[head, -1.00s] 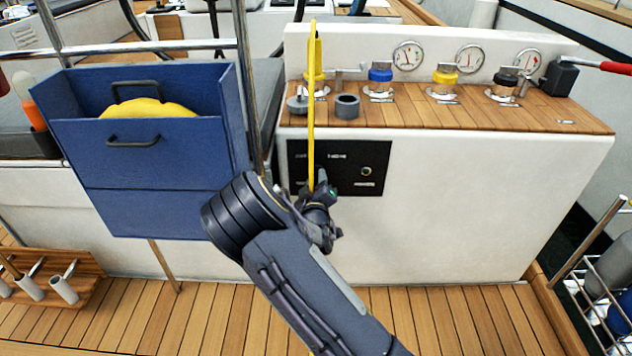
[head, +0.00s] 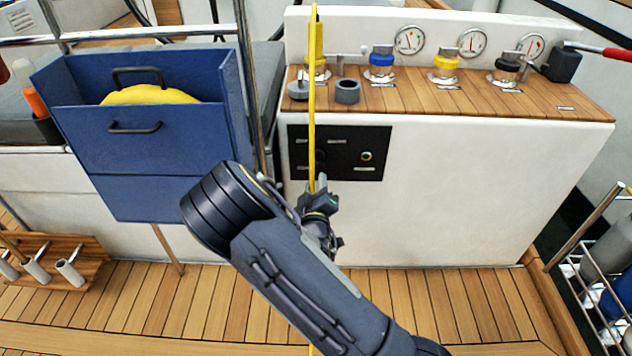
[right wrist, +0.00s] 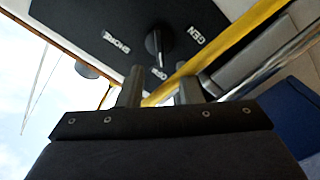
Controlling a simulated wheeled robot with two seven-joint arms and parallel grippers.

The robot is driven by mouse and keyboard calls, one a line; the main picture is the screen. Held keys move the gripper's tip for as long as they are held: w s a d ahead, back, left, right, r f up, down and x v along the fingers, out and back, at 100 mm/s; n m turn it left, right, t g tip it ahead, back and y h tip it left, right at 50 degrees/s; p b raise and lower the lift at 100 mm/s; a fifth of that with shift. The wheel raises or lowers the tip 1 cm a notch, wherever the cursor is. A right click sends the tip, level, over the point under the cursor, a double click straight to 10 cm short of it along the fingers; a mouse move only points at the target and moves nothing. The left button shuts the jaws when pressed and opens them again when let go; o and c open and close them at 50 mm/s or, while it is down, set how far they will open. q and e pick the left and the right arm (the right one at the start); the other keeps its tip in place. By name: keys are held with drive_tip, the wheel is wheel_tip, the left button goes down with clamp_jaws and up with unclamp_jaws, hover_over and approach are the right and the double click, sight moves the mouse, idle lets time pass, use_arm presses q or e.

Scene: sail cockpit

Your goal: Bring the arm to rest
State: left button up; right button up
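My right gripper (head: 316,190) is in front of the white console, near the lower edge of the black switch panel (head: 372,150). In the right wrist view its two fingers (right wrist: 158,90) stand apart, with no object clearly pinched between them. That view also shows the panel (right wrist: 75,30) and its dark knob (right wrist: 158,45) beyond the fingers, with SHORE, GEN and OFF labels. A long yellow strip (head: 312,110) runs upright past the gripper; it also crosses behind the fingers in the wrist view (right wrist: 230,45). Whether it touches the gripper I cannot tell. My left gripper is out of view.
A blue bin (head: 150,150) holding something yellow (head: 150,95) stands at left. The wooden counter (head: 440,98) carries coloured valves and a grey ring (head: 347,92). A wooden rack (head: 60,268) is at lower left and a wire rack (head: 590,300) with bottles at lower right.

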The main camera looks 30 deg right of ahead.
idle(0.3)
drive_tip(key=s+f+m+g+y, duration=0.3)
drive_tip(key=f+m+g, duration=0.1)
drive_tip(key=m, duration=0.1)
drive_tip(key=s+a+r+m+g+y, duration=0.2)
drive_tip(key=s+a+y, duration=0.2)
drive_tip(key=a+y, duration=0.1)
drive_tip(key=s+a+r+n+g+y, duration=0.1)
drive_tip(key=s+a+r+g+y, duration=0.1)
drive_tip(key=s+a+r+y, duration=0.6)
drive_tip(key=s+r+n+g+h, duration=0.1)
drive_tip(key=s+r+n+h, duration=0.15)
drive_tip(key=s, duration=1.25)
wheel_tip(320, 180, up, 31)
drive_tip(key=p, duration=3)
drive_tip(key=shift+d+f+m+g, duration=0.15)
drive_tip(key=shift+d+m+g, duration=0.15)
drive_tip(key=shift+d+m, duration=0.05)
